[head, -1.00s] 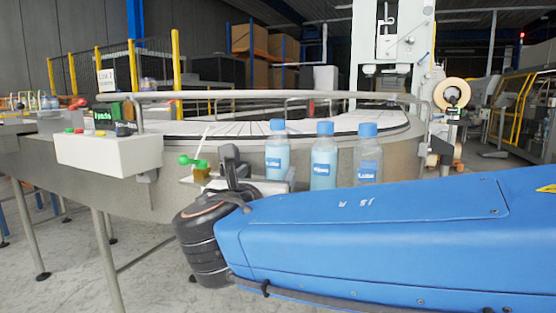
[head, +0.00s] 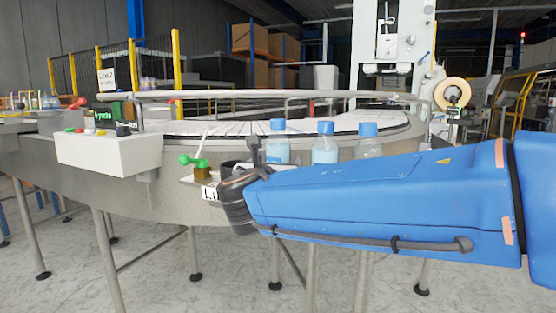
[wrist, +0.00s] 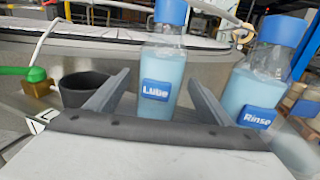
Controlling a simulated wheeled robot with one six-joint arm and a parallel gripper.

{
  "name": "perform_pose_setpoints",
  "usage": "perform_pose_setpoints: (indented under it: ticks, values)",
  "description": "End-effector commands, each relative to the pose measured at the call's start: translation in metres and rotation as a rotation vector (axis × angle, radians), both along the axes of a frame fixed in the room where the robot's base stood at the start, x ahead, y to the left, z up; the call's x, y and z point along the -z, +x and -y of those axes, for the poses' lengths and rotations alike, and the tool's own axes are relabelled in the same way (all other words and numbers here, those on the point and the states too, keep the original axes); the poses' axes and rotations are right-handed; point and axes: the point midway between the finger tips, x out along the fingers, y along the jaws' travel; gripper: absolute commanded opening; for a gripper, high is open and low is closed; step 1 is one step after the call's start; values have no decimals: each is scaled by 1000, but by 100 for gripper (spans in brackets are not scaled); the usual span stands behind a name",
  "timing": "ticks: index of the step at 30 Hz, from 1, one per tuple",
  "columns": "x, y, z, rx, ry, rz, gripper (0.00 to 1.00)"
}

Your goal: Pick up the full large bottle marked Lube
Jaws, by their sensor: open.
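A clear bottle with a blue cap and pale blue liquid, labelled Lube (wrist: 155,90), stands upright in the middle of the wrist view. It is the leftmost of three bottles in the head view (head: 277,152), where my arm hides its lower part. The liquid reaches near its shoulder. My gripper (wrist: 158,82) is open, with one finger at each side of the Lube bottle in the picture; whether it touches is unclear. A bottle labelled Rinse (wrist: 255,92) stands just right of the right finger, and shows in the middle of the three (head: 325,152).
A third blue-capped bottle (head: 368,147) stands at the right, its label hidden. Behind is the round conveyor table (head: 185,128) with a metal rail. A green-handled valve (wrist: 35,76) and a dark cup-like part (wrist: 84,90) sit left of the gripper. A control box (head: 108,152) is farther left.

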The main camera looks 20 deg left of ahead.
Motion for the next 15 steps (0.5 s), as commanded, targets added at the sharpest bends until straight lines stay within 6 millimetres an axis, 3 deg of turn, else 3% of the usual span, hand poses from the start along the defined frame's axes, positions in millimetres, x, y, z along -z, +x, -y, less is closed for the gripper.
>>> perform_pose_setpoints:
  ticks: [3, 10, 11, 15]
  values:
    - [1, 13, -3, 0, -1, 0, 74]
    - [0, 16, -3, -1, 0, 0, 74]
    - [0, 16, -3, -1, 0, 0, 72]
    - [0, 16, -3, -1, 0, 0, 38]
